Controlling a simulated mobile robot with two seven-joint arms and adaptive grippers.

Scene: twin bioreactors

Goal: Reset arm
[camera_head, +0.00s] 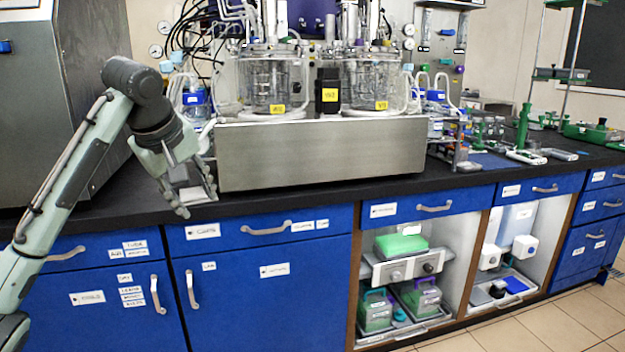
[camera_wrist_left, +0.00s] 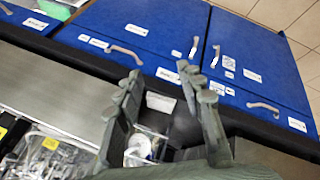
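My left arm (camera_head: 75,165) comes in from the left and bends down at the wrist over the black counter. My left gripper (camera_head: 197,203) hangs near the counter's front edge, just left of the steel bioreactor base. In the left wrist view, the fingers of my left gripper (camera_wrist_left: 160,75) are spread apart with nothing clamped between them. A small white block-like item (camera_wrist_left: 160,102) shows between the fingers, on or above the counter; I cannot tell its exact height. My right gripper is in neither view.
The steel base (camera_head: 320,152) with glass vessels stands close to the right of my left gripper. A grey metal cabinet (camera_head: 50,90) stands at the left. Blue drawers (camera_head: 255,228) with protruding handles lie below the counter edge. The tiled floor (camera_head: 560,325) at right is clear.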

